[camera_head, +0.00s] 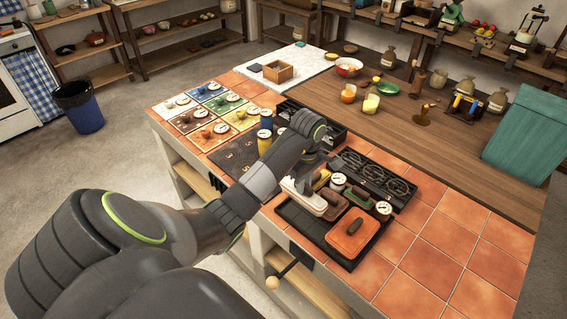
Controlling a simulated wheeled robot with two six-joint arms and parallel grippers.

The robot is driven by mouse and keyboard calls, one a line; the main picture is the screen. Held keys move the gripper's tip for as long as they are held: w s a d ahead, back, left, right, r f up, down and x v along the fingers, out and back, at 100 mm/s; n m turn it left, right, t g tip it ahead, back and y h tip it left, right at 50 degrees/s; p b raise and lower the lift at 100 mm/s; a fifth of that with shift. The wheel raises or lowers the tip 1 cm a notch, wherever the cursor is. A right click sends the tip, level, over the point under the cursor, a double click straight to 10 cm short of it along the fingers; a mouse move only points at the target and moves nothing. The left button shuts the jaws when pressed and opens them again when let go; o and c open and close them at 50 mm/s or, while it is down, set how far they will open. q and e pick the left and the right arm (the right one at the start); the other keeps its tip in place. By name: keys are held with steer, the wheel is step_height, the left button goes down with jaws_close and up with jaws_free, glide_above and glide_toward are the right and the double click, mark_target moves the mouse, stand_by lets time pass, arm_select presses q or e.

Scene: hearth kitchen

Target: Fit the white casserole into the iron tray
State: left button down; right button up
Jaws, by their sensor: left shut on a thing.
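A white, long-shaped piece, which I take for the white casserole (305,198), is at the left corner of a dark tray, which I take for the iron tray (349,265). An orange-red lidded piece (350,236) with a dark knob lies in the front of this tray. My left gripper (316,164) points down just behind the white piece and is shut; its fingertips are small and partly hidden by my wrist. It seems to hold the white casserole, whose contact with the tray I cannot tell. My right gripper is not in view.
Green and brown pieces with round white dials (338,181) crowd the tray's back. A black tray of dark ring shapes (372,174) lies behind. Orange tiles (440,262) to the right are bare. A teal panel (525,135) stands at the far right.

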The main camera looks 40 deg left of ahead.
mark_target(308, 195)
arm_select(q)
steer(key=shift+f, duration=0.3)
steer(key=f+b, duration=0.1)
steer(key=d+f+b, duration=0.1)
steer(key=b, duration=0.1)
steer(key=f+b, duration=0.1)
steer(key=f, duration=0.1)
steer(key=shift+w+d+b, duration=0.1)
steer(key=shift+d+b, duration=0.2)
steer(key=shift+b, duration=0.1)
steer(key=f, duration=0.3)
steer(key=f+p, duration=0.1)
steer(key=shift+a+f, duration=0.2)
steer(key=shift+a, duration=0.05)
steer(key=shift+f, duration=0.25)
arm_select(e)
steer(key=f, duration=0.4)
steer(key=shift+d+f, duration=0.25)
arm_select(q)
steer(key=shift+a+f, duration=0.1)
steer(key=shift+f+b, duration=0.15)
steer(key=shift+b, duration=0.15)
steer(key=c, duration=1.3)
jaws_free()
steer(key=shift+c, duration=0.2)
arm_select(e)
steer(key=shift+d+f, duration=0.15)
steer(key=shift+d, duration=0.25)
